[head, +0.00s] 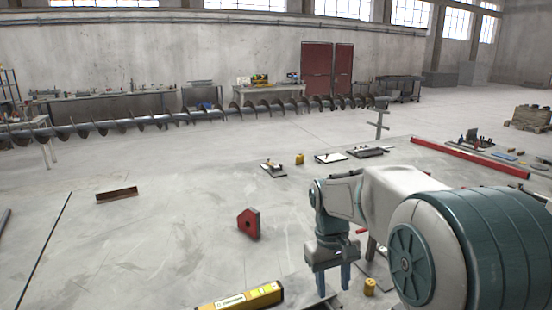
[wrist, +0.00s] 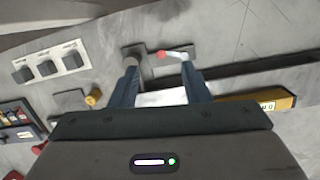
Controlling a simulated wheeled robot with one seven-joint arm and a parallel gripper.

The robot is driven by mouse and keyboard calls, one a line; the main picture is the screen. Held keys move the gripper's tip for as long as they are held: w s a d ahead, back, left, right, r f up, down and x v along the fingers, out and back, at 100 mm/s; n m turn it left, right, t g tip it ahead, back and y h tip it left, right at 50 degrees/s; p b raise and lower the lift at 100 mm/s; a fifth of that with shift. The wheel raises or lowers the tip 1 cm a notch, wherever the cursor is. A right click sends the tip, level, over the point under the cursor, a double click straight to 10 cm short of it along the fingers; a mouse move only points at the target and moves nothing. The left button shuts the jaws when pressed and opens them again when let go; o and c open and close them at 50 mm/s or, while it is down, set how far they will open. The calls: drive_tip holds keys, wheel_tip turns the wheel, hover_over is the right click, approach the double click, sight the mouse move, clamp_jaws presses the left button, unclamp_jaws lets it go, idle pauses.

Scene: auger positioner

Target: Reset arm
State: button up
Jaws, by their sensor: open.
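My gripper (head: 333,280) hangs at the end of my arm in the lower right of the head view, with its two blue fingers pointing down. In the wrist view my gripper (wrist: 158,88) shows its fingers spread apart. Nothing is held between them. Past the fingers lie a white flat piece (wrist: 160,99) and a small red-tipped item (wrist: 162,54). How far below the fingers they lie is hard to tell.
A yellow spirit level (head: 240,297) lies at the bottom of the head view. A red block (head: 249,223) stands left of my gripper. A yellow cylinder (head: 370,287) stands to its right. The long auger (head: 180,117) crosses the back. The left floor is mostly open.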

drive_tip(key=s+d+m+t, duration=0.1)
drive_tip(key=s+t, duration=0.1)
drive_tip(key=s, duration=0.6)
drive_tip(key=s+d+m+t+y, duration=0.1)
drive_tip(key=s+m+t, duration=0.1)
drive_tip(key=s, duration=0.7)
drive_tip(key=shift+r+t, duration=0.3)
drive_tip(key=shift+d, duration=0.1)
idle(0.9)
